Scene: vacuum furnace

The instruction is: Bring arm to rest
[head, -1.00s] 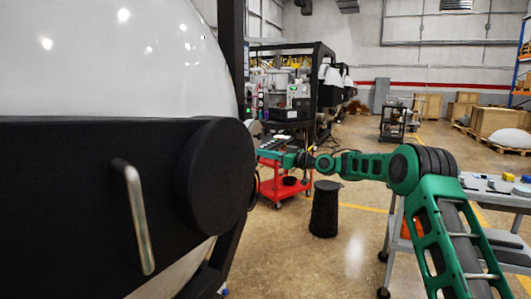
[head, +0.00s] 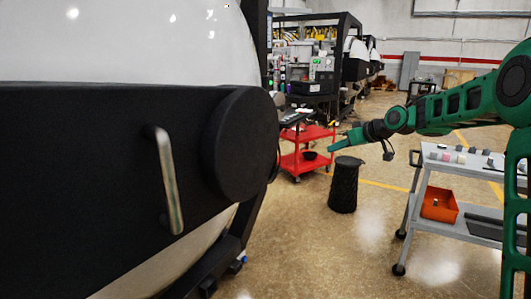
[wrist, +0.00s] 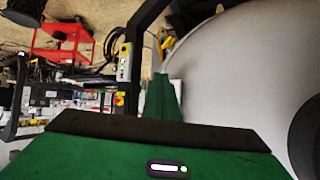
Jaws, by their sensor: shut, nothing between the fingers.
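My green arm reaches in from the right in the head view. My gripper (head: 338,145) points left, above the floor between the furnace door and the grey cart, apart from both. It is shut and holds nothing. In the wrist view the green gripper (wrist: 163,95) shows end-on, with the white furnace shell (wrist: 235,70) close on the right. The furnace (head: 120,40) fills the left of the head view, with a black band, a round black hub (head: 240,145) and a metal handle (head: 167,180).
A red cart (head: 305,155) stands behind my gripper, and a black bin (head: 344,185) stands on the floor below it. The grey cart (head: 465,220) at right carries small items and an orange bin (head: 439,204).

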